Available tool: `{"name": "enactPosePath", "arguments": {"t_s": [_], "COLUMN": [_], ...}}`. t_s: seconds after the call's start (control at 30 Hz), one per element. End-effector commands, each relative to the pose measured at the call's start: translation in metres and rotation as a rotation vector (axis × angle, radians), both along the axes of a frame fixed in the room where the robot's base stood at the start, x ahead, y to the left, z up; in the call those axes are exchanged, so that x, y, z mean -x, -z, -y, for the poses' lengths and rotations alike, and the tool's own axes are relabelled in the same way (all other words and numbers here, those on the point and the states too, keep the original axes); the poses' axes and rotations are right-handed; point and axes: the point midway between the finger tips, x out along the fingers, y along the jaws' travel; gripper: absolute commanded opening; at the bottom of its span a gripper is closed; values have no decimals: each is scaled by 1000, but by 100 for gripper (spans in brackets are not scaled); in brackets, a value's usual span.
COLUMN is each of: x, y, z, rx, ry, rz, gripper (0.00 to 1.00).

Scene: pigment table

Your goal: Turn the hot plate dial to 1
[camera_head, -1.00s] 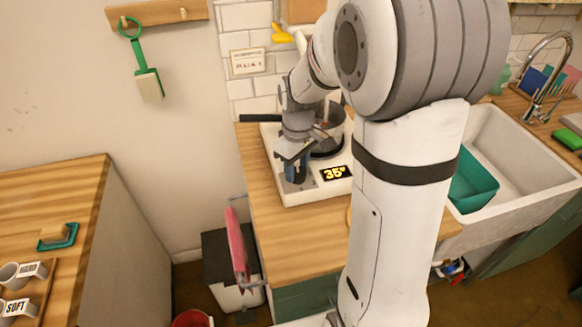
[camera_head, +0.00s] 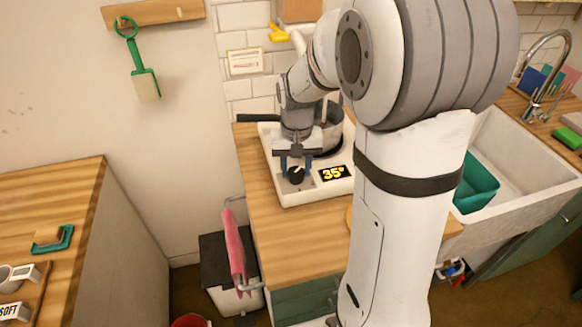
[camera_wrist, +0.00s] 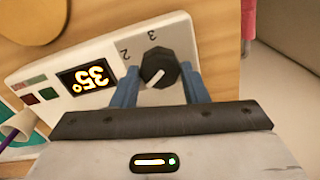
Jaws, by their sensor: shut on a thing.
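The white hot plate (camera_head: 310,192) stands on the wooden counter, its display (camera_head: 334,173) reading 35°. Its black dial (camera_head: 296,175) is at the front left corner in the head view. In the wrist view the dial (camera_wrist: 158,68) sits between the two blue fingers of my gripper (camera_wrist: 158,88), which is shut on it. The dial's white mark points to the lower left in that view. The numerals 2 and 3 show beside it; no 1 is visible, and the left finger covers part of the panel.
A pot (camera_head: 328,128) with a dark handle (camera_head: 258,118) stands on the plate, behind my gripper. A sink (camera_head: 520,150) with a teal basin (camera_head: 476,186) lies to the right. A pink cloth (camera_head: 234,250) hangs at the counter's left side.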

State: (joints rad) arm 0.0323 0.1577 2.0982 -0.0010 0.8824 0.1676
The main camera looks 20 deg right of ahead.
Motion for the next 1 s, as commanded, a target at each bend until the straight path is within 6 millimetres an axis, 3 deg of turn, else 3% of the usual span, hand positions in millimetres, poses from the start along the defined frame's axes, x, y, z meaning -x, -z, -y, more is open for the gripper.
{"name": "enactPosePath", "arguments": {"t_s": [0.67,0.7,0.93,1.0], "x": [5,5,3,2], "y": [4,4,3,2], "z": [-1,-1,-1,-1], "rx": [-2,-2,-1,-1], "ry": [63,62,62,62], "rz": [-18,-18,-10,-9], "gripper": [17,42,61,62]}}
